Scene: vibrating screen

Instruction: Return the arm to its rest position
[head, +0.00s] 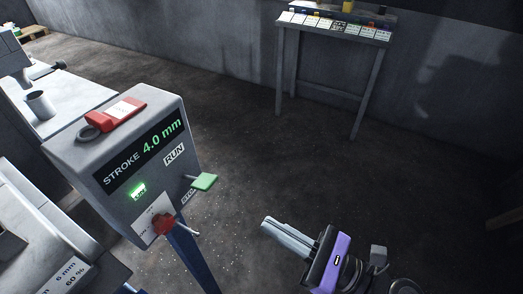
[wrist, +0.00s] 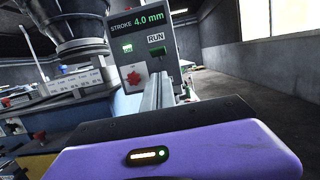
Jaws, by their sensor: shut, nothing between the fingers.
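My gripper (head: 287,238) is at the lower middle of the head view, in free air to the right of the grey control box. Its fingers lie together with nothing between them. In the wrist view the gripper (wrist: 158,95) points toward the control box. The control box (head: 120,150) reads "STROKE 4.0 mm" and shows a lit green indicator, a green lever (head: 205,181) and a red knob (head: 163,224). The box also shows in the wrist view (wrist: 125,45). The gripper is apart from the lever and knob in the head view.
A red tag or padlock-like piece (head: 115,113) lies on top of the box. A table (head: 335,32) with several cards stands at the back wall. A bench with a grey cup (head: 40,104) is at left. The floor between the box and the table is clear.

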